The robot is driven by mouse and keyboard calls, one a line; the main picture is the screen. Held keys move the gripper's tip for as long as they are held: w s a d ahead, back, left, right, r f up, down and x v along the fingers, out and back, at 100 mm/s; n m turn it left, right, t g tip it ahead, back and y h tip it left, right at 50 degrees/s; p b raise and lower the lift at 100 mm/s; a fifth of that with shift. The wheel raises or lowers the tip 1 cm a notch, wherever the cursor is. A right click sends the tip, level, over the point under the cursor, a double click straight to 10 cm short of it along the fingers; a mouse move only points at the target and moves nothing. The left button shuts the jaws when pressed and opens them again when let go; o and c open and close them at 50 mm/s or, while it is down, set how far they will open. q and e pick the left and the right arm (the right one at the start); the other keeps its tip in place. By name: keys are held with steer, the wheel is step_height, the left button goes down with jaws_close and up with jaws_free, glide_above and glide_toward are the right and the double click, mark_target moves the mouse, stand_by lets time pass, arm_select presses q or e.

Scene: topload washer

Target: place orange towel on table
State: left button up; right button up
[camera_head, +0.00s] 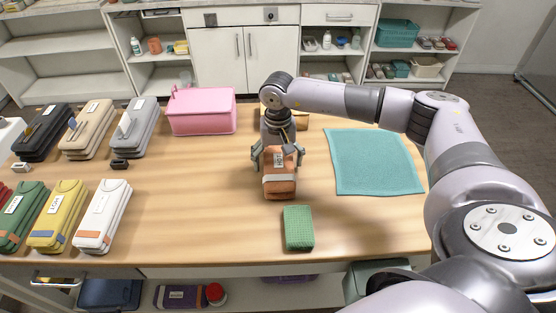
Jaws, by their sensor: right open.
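The orange towel (280,187) is a small folded bundle with a white band and a label, at the middle of the wooden table (180,210). It appears to rest on the tabletop. My right gripper (277,157) is open above and at the upper end of the towel, with one finger on each side of it. Whether the fingers touch the towel cannot be told. My left gripper is not in view.
A green sponge-like block (298,228) lies just in front of the towel. A teal cloth (373,162) lies flat to the right, and a pink box (201,112) stands behind left. Several folded towel stacks (102,217) fill the left side. The centre-left tabletop is clear.

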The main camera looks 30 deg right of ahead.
mark_target(278, 157)
steer(key=shift+r, duration=0.15)
step_height(278, 157, up, 11)
steer(key=b, duration=0.3)
steer(key=shift+r, duration=0.55)
